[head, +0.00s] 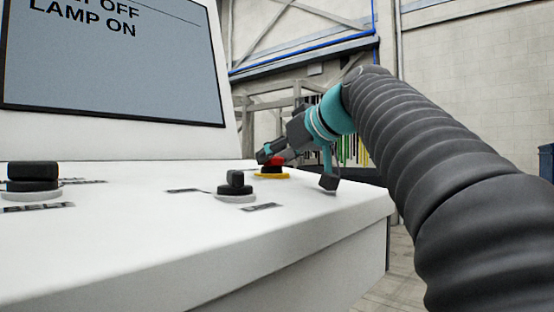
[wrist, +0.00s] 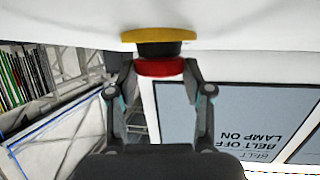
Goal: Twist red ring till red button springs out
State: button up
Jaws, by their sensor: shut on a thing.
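The red button (wrist: 160,68) with its ring sits on a yellow round base (wrist: 158,35) on the white console top. In the head view the red part (head: 272,162) shows small at the console's far right, above the yellow base (head: 271,176). My gripper (wrist: 160,72) has a finger on each side of the red part and is shut on it. In the head view my gripper (head: 270,158) comes in from the right and partly hides the red part. I cannot tell the ring from the button, nor how far the button stands out.
A black knob (head: 235,184) on a white base stands left of the red button, and another black knob (head: 33,178) is at the far left. A screen (head: 115,70) reading "LAMP ON" rises behind. The console's right edge (head: 388,205) is close to my arm.

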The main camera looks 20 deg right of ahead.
jog(key=shift+a+m+t+h, duration=0.15)
jog(key=shift+m+t+h, duration=0.15)
jog(key=shift+m+h, duration=0.35)
jog(key=shift+f+h, duration=0.1)
jog(key=shift+h, duration=0.25)
jog(key=o, duration=1.2)
jog(key=shift+c, duration=0.2)
jog(key=shift+s, duration=0.1)
jog(key=v, duration=1.1)
jog(key=shift+s+r, duration=0.25)
jog(key=shift+s, duration=0.15)
